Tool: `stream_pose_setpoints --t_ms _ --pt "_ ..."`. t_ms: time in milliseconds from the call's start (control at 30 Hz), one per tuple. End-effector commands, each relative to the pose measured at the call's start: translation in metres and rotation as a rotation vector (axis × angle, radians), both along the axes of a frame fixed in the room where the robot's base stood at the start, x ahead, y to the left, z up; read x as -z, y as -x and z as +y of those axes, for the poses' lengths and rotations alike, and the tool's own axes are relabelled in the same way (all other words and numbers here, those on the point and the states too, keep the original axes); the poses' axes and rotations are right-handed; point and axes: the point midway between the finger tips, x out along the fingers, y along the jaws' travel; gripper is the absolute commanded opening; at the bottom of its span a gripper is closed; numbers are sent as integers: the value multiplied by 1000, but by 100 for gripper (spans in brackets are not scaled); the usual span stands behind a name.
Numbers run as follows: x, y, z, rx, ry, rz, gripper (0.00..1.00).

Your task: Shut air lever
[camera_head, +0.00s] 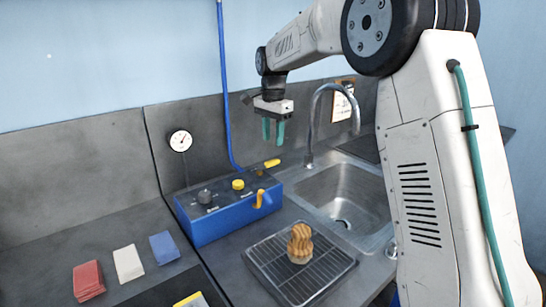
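A blue control box (222,214) stands on the bench against the back wall. A yellow lever handle (271,163) sticks out at its back right corner, where a blue hose (226,90) comes down. A second, orange-yellow lever-like part (260,199) stands upright at the box's right front. I cannot tell for sure which of the two is the air lever. My gripper (273,142) hangs fingers down above the back right of the box, a little above the yellow handle and apart from it. Its two teal fingers are separated with nothing between them.
The box top has a dark knob (204,196) and a yellow button (238,184). A wire rack (275,275) holds a ribbed orange-brown object (300,244). A sink (345,190) with a curved tap (313,120) lies right. A round gauge (180,140) is on the wall.

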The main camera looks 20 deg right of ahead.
Motion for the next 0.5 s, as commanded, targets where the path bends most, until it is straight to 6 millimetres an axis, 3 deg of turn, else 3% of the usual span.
stream_pose_setpoints --t_ms 233,500 --pt "2 0 0 136 0 -2 38" --pt "43 0 0 136 0 1 38"
